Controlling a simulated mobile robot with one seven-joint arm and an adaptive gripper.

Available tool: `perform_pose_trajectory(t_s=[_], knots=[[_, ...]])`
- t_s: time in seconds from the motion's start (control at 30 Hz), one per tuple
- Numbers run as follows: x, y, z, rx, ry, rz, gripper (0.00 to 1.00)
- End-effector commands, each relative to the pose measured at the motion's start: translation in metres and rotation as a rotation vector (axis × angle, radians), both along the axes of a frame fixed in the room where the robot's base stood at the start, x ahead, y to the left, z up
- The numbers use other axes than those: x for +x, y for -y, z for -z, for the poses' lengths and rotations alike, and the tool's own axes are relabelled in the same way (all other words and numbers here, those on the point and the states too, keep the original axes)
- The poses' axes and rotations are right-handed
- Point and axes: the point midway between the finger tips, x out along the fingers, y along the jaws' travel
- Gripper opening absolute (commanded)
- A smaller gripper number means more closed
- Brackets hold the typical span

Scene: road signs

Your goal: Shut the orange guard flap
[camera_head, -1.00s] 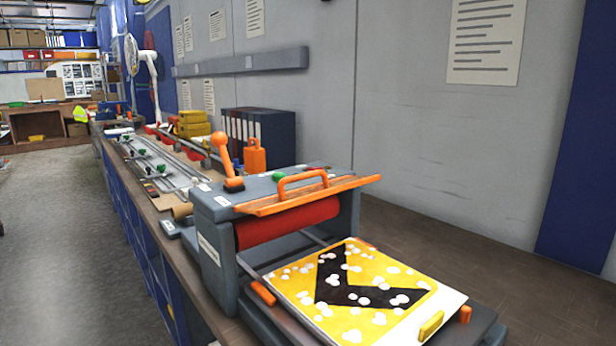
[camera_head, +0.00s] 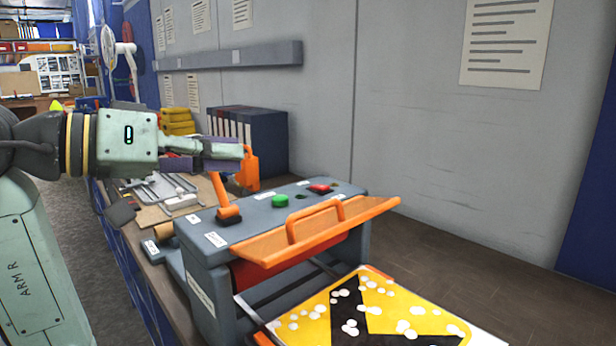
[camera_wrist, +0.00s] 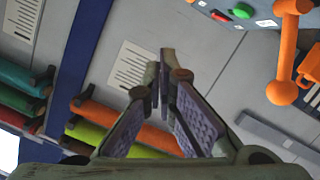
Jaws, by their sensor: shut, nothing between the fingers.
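The orange guard flap (camera_head: 318,232), with its arched handle (camera_head: 318,216), juts out open from the top front edge of the grey machine (camera_head: 205,275). Under it a strip of red roller (camera_head: 252,273) shows. My gripper (camera_head: 242,153) is shut and empty, pointing right above the machine's back left, up and left of the flap. In the head view its fingers overlap the top of the orange lever (camera_head: 222,190); contact cannot be told. In the wrist view the shut fingertips (camera_wrist: 166,58) are apart from the lever's ball knob (camera_wrist: 282,92); the flap is not recognisable there.
A green button (camera_head: 280,201) and a red button (camera_head: 321,188) sit on the machine's top. A yellow sign (camera_head: 400,313) with a black chevron and white spots lies in front. An orange container (camera_head: 251,172) and blue binders (camera_head: 262,130) stand behind. The bench to the right is clear.

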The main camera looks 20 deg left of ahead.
Motion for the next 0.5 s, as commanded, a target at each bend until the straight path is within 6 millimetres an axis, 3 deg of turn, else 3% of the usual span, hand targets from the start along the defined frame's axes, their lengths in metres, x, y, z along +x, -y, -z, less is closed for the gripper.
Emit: perform_pose_trajectory(t_s=[0.17,0.5], knots=[[0.004,0.009,0.004,0.009,-0.022,0.020,0.00],[0.054,0.052,0.017,0.008,-0.019,0.021,0.00]])
